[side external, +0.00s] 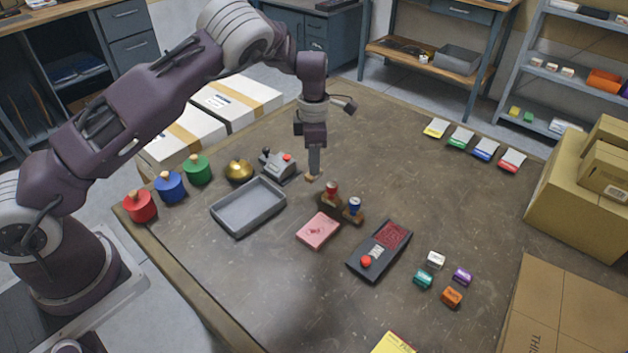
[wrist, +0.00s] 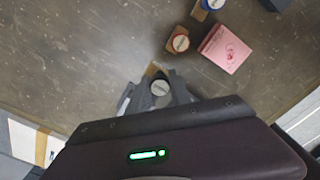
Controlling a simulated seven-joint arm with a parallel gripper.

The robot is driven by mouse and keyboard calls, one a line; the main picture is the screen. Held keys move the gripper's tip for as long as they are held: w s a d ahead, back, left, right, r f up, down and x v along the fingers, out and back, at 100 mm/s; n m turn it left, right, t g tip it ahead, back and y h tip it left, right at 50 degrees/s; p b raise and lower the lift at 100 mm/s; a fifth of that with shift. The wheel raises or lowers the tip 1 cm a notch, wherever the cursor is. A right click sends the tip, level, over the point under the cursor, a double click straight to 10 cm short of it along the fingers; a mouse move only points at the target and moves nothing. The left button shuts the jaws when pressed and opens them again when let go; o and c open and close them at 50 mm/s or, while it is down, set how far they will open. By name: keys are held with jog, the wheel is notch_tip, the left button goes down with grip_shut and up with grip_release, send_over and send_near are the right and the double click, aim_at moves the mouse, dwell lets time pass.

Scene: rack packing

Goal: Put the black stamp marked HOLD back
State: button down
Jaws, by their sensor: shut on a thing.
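My gripper (side external: 313,168) points down over the middle of the table and is shut on a stamp. The stamp's wooden base (side external: 312,178) shows below the fingers. In the wrist view the stamp's round top (wrist: 160,88) sits between the two fingers (wrist: 158,98), with a pale label and dark edge; its lettering is too small to read. The fingers hide most of its handle. I cannot tell whether its base touches the table. A red stamp (side external: 331,188) and a blue stamp (side external: 354,206) stand upright on wooden bases to the right of my gripper.
A pink box (side external: 318,231) lies in front of the red and blue stamps. A grey tray (side external: 248,207), a grey device (side external: 278,164) and a brass bell (side external: 239,170) are left. A dark case (side external: 380,252) and small coloured blocks (side external: 452,296) lie right. Free table lies behind.

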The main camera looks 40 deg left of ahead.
jog(key=shift+f, duration=2.4)
jog(key=shift+f, duration=0.1)
jog(key=c, duration=1.2)
grip_release()
jog(key=shift+o, duration=0.2)
